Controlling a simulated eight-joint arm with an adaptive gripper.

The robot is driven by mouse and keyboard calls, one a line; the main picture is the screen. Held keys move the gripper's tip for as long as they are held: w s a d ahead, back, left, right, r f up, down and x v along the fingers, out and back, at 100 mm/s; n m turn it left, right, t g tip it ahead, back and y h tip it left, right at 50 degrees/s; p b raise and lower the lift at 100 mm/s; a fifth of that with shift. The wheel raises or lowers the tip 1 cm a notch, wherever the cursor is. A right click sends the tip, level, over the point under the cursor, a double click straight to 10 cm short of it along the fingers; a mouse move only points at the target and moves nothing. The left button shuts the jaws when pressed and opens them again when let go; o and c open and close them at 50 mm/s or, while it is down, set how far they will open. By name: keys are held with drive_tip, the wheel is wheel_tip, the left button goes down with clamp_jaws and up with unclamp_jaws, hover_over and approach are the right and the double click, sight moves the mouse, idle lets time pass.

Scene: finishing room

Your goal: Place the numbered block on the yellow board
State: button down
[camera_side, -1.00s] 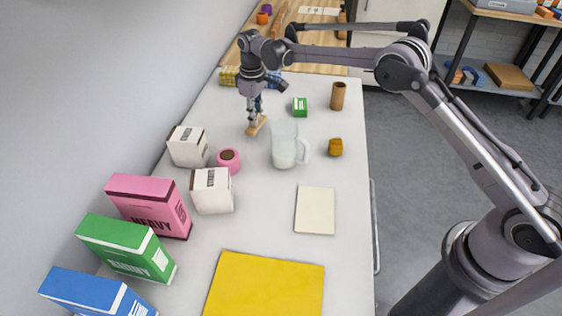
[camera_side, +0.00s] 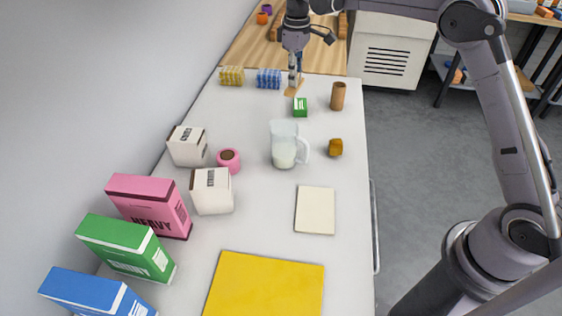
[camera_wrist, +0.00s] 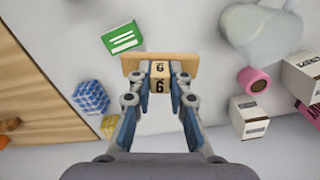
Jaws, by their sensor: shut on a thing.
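The numbered block (camera_wrist: 161,84) is light wood with a dark 6 on the faces I see. It is between the fingers of my gripper (camera_wrist: 160,77) in the wrist view. A wider tan wooden piece shows just beyond it and moves with it; I cannot tell whether they are one piece. In the side view my gripper (camera_side: 294,88) is shut on it near the table's far end, behind the green box. Its exact height above the table is unclear. The yellow board (camera_side: 265,285) lies flat and bare at the near end.
A small green box (camera_side: 300,107), brown cylinder (camera_side: 338,96), clear pitcher (camera_side: 284,146), amber item (camera_side: 335,147) and cream pad (camera_side: 315,210) stand between gripper and board. White boxes (camera_side: 211,191), a pink roll (camera_side: 228,160) and larger cartons (camera_side: 149,206) line the left.

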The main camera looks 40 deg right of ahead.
wheel_tip(320, 180, up, 4)
drive_tip(key=shift+r, duration=0.1)
drive_tip(key=s+a+r+n, duration=0.1)
drive_tip(key=s+a+n, duration=0.3)
drive_tip(key=a, duration=0.6)
drive_tip(key=n, duration=0.8)
hover_over(265, 296)
wheel_tip(265, 296, down, 13)
drive_tip(key=shift+f, duration=2.1)
drive_tip(key=shift+f, duration=0.15)
